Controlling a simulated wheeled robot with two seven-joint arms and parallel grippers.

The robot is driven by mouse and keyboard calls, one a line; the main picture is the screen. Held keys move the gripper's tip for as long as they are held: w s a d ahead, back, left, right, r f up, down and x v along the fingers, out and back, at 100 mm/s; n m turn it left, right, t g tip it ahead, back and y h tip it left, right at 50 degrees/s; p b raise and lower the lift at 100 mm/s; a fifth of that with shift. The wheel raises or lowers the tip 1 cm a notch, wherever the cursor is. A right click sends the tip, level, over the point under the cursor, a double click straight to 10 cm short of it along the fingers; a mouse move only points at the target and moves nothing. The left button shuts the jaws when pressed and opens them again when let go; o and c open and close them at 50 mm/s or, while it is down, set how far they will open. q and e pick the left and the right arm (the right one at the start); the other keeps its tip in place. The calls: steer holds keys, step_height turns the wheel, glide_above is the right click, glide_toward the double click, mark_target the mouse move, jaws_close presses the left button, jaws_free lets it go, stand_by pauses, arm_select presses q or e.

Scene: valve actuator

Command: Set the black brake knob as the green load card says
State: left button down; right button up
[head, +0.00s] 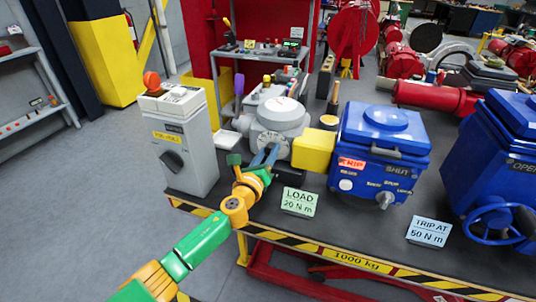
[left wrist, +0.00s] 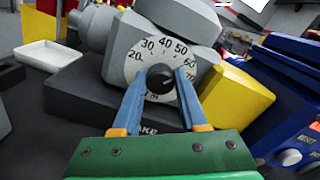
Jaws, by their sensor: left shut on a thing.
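The black brake knob (left wrist: 160,79) sits at the middle of a pale round dial (left wrist: 139,65) on a grey housing. The dial's visible numbers include 20, 30, 40, 50 and 70. Where the knob points is too small to tell surely. My left gripper (head: 270,152) reaches this dial, its blue fingers on both sides of the knob; in the left wrist view the gripper (left wrist: 161,88) is shut on the knob. The green load card (head: 299,202) stands at the table's front and reads LOAD 20 N m. My right gripper is not in view.
A yellow block (head: 313,150) adjoins the grey housing. A blue box marked SHUT (head: 385,148) and a blue unit with a handwheel (head: 500,220) stand to the right. A blue card (head: 429,232) reads TRIP AT 50 N m. A grey cabinet (head: 184,155) stands left.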

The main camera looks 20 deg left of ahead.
arm_select(q)
steer(key=n+b, duration=0.1)
steer(key=n, duration=0.5)
steer(key=shift+n, duration=0.3)
steer(key=n, duration=1)
steer(key=shift+n, duration=0.4)
steer(key=n, duration=0.5)
steer(key=shift+r, duration=0.1)
steer(key=shift+w+n, duration=0.1)
steer(key=shift+n, duration=0.2)
steer(key=shift+c, duration=2.2)
jaws_free()
steer(key=shift+w, duration=0.1)
steer(key=shift+f, duration=0.25)
